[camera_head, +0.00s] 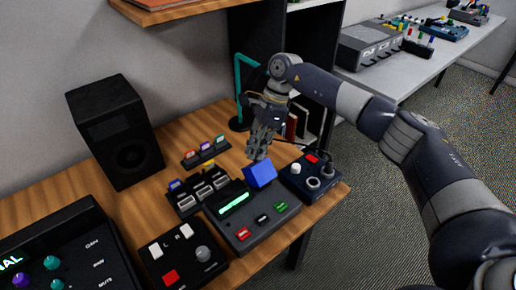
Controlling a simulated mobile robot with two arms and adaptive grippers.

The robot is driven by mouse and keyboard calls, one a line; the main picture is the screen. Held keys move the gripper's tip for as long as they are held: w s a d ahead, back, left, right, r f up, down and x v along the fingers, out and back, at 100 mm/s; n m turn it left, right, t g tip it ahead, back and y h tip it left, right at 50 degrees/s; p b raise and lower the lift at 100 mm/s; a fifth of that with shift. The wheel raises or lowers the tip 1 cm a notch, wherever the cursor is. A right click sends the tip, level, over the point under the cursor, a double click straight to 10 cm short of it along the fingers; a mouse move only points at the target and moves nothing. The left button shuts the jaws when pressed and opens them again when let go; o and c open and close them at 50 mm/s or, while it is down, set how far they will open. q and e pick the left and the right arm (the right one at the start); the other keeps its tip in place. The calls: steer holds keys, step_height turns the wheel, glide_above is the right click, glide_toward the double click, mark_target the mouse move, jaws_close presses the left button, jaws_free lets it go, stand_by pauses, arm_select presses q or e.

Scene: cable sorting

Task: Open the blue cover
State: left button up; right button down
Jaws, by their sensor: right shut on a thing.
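The blue cover (260,174) is a small blue box-like cap at the back right of a dark grey device (262,223) with a lit green display. It looks tilted. My right gripper (259,154) points down from above with its fingertips at the top of the blue cover and is shut on it. The fingers hide part of the cover's upper edge. My left gripper is not in view.
A control box with knobs (310,180) stands close right of the device, near the table edge. A switch box (182,255) and small modules (199,190) stand to the left. A black speaker (115,131) and teal stand (238,85) are behind.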

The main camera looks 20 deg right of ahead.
steer(key=c, duration=1.5)
jaws_free()
steer(key=shift+s+a+f, duration=0.2)
steer(key=shift+s+f, duration=0.1)
steer(key=shift+f, duration=0.2)
steer(key=shift+a, duration=0.1)
steer(key=shift+w+a, duration=0.1)
steer(key=shift+w, duration=0.1)
steer(key=shift+d+r, duration=0.2)
steer(key=shift+r, duration=0.1)
steer(key=v, duration=1.1)
steer(key=shift+w+r, duration=0.15)
steer(key=shift+r, duration=0.15)
